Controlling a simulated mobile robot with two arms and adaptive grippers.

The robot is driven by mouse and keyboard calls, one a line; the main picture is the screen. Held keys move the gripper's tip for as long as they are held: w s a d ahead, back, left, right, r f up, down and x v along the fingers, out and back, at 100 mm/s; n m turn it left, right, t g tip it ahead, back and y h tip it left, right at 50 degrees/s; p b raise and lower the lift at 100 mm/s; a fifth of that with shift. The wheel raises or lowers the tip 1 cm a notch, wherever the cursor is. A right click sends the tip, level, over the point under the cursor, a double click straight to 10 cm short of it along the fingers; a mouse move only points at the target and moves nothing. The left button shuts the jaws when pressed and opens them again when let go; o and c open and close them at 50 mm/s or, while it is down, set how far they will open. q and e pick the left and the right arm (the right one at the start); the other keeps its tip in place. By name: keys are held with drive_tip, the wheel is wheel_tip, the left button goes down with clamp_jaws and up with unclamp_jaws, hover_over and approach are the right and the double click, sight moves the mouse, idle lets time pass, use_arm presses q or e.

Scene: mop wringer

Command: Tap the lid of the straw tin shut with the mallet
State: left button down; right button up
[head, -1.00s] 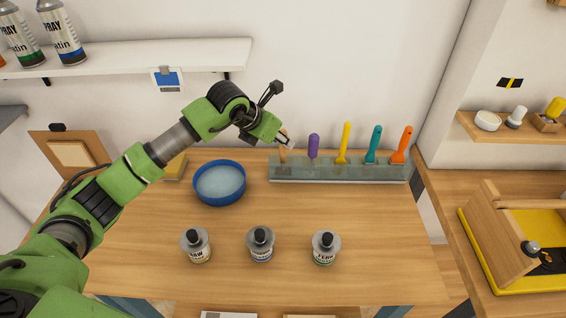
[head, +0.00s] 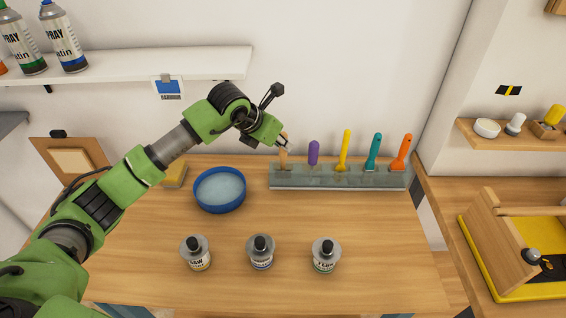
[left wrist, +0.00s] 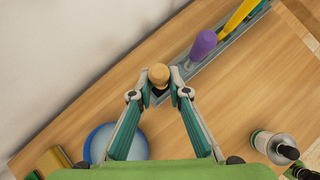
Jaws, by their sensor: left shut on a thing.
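The straw tin (head: 196,261) stands upright at the left of a row of three tins, with a yellow band and a grey lid (head: 194,246) with a black knob. Whether its lid is fully seated I cannot tell. A light wooden handle, apparently the mallet (head: 284,158), stands in the leftmost place of the grey rack (head: 340,183); its lower end is hidden. My left gripper (head: 284,143) is shut on this handle near its top. In the left wrist view the handle's round end (left wrist: 159,75) sits between the fingertips (left wrist: 160,90). My right gripper is not in view.
A blue-label tin (head: 261,258) and a fern tin (head: 325,262) stand beside the straw tin. A blue bowl (head: 219,207) lies left of the rack. Purple (head: 313,153), yellow, teal and orange handles fill the rack. The wood between rack and tins is clear.

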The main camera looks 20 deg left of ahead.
use_arm(q)
drive_tip(key=shift+r+p, duration=1.45)
drive_tip(key=shift+r, duration=2.3)
